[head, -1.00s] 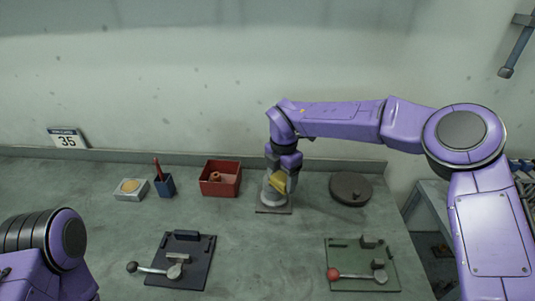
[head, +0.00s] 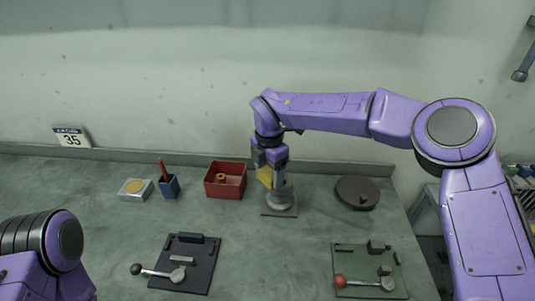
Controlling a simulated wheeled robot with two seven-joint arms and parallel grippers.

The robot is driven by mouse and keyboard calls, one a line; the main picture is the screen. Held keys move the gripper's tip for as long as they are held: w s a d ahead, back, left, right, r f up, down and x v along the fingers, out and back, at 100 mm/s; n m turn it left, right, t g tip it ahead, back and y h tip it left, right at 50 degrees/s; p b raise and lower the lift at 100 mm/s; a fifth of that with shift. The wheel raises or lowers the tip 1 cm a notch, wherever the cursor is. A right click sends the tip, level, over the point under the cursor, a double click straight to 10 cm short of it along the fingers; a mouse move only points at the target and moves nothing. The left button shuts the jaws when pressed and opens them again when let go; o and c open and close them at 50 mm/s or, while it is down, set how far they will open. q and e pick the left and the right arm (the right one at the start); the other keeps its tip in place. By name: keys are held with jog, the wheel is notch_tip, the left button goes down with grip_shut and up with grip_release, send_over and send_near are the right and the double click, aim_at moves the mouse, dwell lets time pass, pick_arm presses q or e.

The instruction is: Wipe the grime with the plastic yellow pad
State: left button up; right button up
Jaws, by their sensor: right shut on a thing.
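My right gripper (head: 270,170) points down near the back of the table and is shut on the yellow pad (head: 264,177). The pad is held tilted at the left side of a grey round-bodied fixture (head: 281,195) on a square base plate. Whether the pad touches the fixture I cannot tell. No grime can be clearly made out; the gripper and pad cover part of the fixture. My left arm shows at the lower left, but its gripper is out of view.
Left of the fixture stand a red box (head: 211,187), a blue holder (head: 169,187) and a light tray with a tan round piece (head: 135,189). A dark disc (head: 357,193) lies to the right. Dark (head: 186,251) and green (head: 367,262) lever plates lie in front.

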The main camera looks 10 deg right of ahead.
jog(key=r, duration=0.1)
jog(key=r+p, duration=0.1)
jog(key=r, duration=0.1)
jog(key=shift+s+d, duration=0.1)
jog(key=shift+s, duration=0.1)
notch_tip(320, 180, up, 2)
jog(key=shift+w+p, duration=0.1)
jog(key=shift+p, duration=0.75)
jog(key=shift+r, duration=0.35)
jog(key=shift+f, duration=0.1)
